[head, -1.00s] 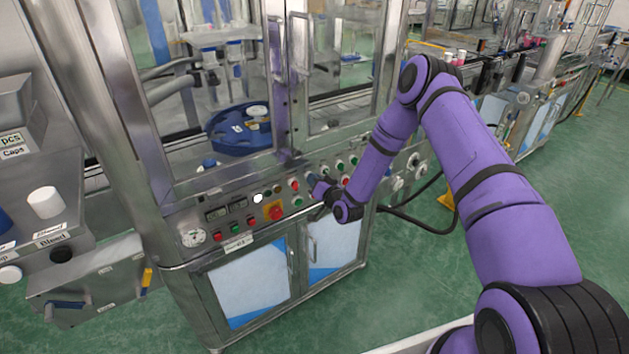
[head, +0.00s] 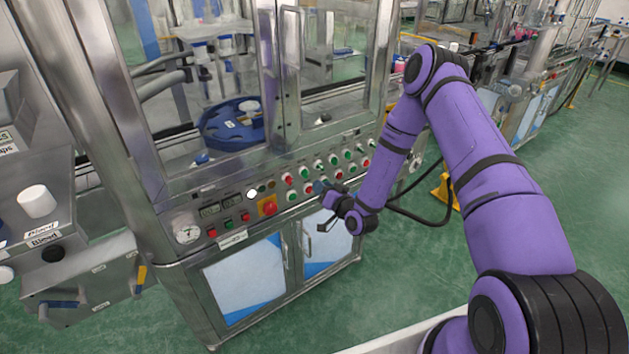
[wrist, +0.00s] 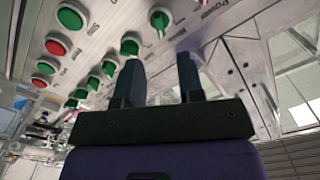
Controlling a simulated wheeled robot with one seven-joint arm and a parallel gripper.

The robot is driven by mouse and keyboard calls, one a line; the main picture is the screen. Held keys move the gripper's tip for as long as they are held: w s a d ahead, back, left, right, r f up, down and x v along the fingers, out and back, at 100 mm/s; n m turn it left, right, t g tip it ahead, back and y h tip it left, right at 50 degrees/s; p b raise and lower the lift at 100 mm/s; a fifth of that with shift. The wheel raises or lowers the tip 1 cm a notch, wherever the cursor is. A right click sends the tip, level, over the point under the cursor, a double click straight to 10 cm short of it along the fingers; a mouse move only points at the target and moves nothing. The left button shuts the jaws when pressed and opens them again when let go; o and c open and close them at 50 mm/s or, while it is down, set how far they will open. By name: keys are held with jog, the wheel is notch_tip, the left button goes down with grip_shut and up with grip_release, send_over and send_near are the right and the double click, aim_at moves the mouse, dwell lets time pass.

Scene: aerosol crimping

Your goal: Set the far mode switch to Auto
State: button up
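The steel control panel (head: 222,205) of the crimping machine carries several red and green controls. My gripper (head: 322,206) is in front of the panel's right part. In the wrist view my gripper (wrist: 159,72) has its two dark fingers apart with nothing between them. It appears clear of the knobs.
A red emergency button on a yellow plate (head: 268,206) and a gauge (head: 187,229) are to the left on the panel. Glass doors rise above it, and cabinet doors (head: 246,284) are below. Green floor (head: 413,282) is open at the right.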

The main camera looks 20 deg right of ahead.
jog(key=shift+v, duration=1.3)
notch_tip(320, 180, up, 16)
jog(key=w+d+n+g+h, duration=0.1)
jog(key=w+n+g, duration=0.2)
jog(key=n+g, duration=0.1)
jog(key=s+d+r+g+h, duration=0.1)
jog(key=s+r+h, duration=0.1)
jog(key=s+r, duration=0.35)
jog(key=s+d+r+g+h, duration=0.1)
jog(key=s+r+g, duration=0.1)
jog(key=r, duration=0.7)
jog(key=s+d+r+g+h, duration=0.1)
jog(key=s+r, duration=0.4)
jog(key=s, duration=0.3)
jog(key=s+r+g+h, duration=0.1)
jog(key=s+r, duration=0.4)
jog(key=s, duration=0.2)
jog(key=s+r+m+g, duration=0.1)
jog(key=s+r+g, duration=0.2)
jog(key=s, duration=1.6)
jog(key=shift+a+r, duration=0.25)
jog(key=shift+a, duration=0.05)
